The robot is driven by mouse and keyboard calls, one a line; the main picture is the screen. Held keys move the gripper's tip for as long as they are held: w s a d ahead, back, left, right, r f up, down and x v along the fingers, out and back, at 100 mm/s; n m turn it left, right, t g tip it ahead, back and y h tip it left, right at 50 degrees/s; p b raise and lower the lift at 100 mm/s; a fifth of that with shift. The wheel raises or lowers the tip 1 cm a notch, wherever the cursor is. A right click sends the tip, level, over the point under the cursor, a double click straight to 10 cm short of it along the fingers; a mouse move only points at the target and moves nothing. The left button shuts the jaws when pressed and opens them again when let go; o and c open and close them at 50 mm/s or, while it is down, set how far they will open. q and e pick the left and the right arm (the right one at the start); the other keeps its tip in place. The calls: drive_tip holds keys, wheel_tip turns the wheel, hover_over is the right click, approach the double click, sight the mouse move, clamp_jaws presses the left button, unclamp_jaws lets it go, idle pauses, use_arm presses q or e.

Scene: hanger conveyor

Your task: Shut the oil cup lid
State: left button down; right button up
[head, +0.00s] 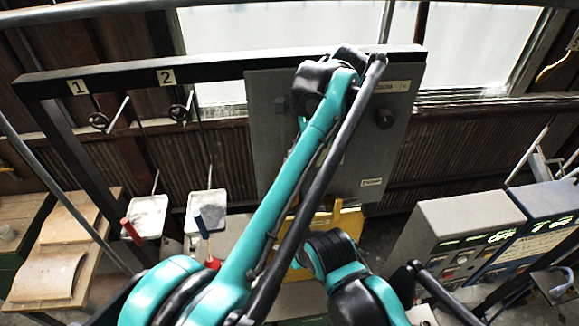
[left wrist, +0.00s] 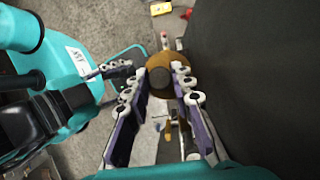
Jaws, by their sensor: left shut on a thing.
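My left gripper (left wrist: 161,90) has its two purple fingers on either side of a brown round piece, which looks like the oil cup lid (left wrist: 154,62) and has a dark knob on it. The fingers are shut on its sides near their tips. Whether the lid is raised or down cannot be told. In the head view my left arm reaches up across the grey panel box, and its gripper and the oil cup are hidden there. My right gripper (left wrist: 116,68) shows small at the left in the left wrist view; its finger opening is unclear.
The grey panel box (head: 272,165) hangs from a dark beam marked 1 and 2 (head: 215,70). Hand cranks (head: 99,121) and white trays (head: 148,215) are at the left. Control cabinets (head: 455,235) stand at the right. A dark surface (left wrist: 255,70) is close beside the left gripper.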

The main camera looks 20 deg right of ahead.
use_arm(q)
drive_tip(key=shift+f, duration=0.1)
idle(0.3)
drive_tip(key=c, duration=1.3)
unclamp_jaws()
